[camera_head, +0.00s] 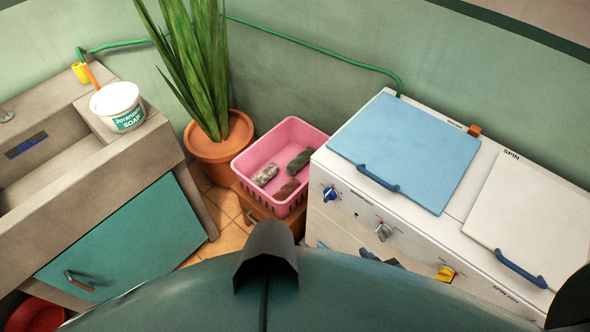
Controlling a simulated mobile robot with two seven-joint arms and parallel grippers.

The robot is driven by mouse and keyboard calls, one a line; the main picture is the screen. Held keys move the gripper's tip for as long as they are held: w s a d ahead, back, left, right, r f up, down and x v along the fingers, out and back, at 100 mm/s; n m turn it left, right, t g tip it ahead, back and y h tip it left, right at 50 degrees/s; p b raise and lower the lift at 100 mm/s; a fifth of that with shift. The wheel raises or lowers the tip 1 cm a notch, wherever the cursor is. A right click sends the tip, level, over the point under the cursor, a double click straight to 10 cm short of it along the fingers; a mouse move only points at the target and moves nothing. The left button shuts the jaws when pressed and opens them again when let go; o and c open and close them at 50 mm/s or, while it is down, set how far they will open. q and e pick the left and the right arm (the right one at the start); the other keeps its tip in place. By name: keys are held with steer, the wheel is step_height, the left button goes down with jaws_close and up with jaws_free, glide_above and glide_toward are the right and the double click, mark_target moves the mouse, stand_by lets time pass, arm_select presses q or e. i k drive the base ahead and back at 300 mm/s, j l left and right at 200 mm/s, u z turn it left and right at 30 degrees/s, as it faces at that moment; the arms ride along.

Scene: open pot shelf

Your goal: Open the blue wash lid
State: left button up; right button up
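The blue wash lid (405,148) lies flat and closed on the left part of the white washing machine. Its dark blue handle (377,180) is along the front edge of the lid. My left gripper is not in view.
The white spin lid (535,205) with a blue handle (520,269) is closed on the right. Knobs (383,231) stick out of the machine's front. A pink basket (270,150), potted plant (215,140) and sink with a soap tub (118,106) stand left.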

mark_target(406, 149)
steer(key=i+z, duration=0.1)
steer(key=z, duration=0.35)
steer(key=i+z, duration=0.15)
steer(key=z, duration=0.3)
